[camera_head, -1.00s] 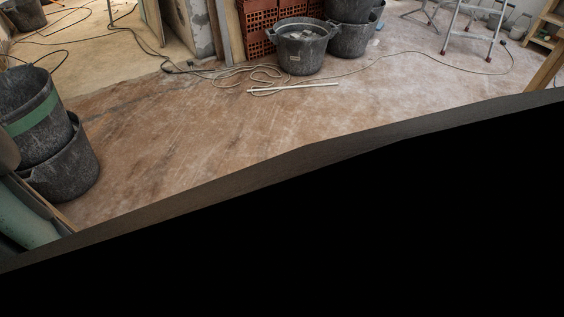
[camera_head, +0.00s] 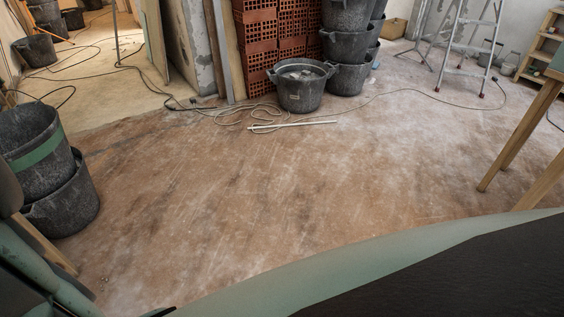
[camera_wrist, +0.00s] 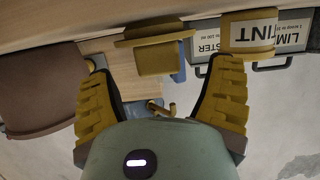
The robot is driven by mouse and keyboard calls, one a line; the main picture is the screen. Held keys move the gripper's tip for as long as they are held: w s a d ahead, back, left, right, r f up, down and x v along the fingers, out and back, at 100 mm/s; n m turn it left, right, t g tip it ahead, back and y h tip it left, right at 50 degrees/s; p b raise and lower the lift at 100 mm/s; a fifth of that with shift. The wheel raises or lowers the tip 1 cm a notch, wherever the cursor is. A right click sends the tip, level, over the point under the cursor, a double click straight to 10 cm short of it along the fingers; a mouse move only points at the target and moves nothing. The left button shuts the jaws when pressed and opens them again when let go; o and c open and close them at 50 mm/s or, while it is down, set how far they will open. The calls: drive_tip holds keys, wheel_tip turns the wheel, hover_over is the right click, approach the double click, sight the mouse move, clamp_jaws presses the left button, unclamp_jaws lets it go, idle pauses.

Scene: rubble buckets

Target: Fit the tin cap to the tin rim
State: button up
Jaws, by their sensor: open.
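My gripper (camera_wrist: 162,72) shows in the wrist view with its two yellow ribbed fingers spread wide and nothing held between them. A mustard-yellow flanged piece (camera_wrist: 156,58), possibly the tin cap, appears beyond the fingertips and between them; it looks apart from both. A yellow tin (camera_wrist: 248,36) with a label ending in "INT" is at the upper right, beyond the right finger; its rim cannot be made out clearly. The head view shows neither tin, cap nor gripper.
In the wrist view, labelled grey boxes (camera_wrist: 292,38) lie at upper right, a brown rounded object (camera_wrist: 40,88) at left, a brass hook (camera_wrist: 160,108) between the fingers.

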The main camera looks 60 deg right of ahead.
drive_tip(key=shift+x, duration=2.2)
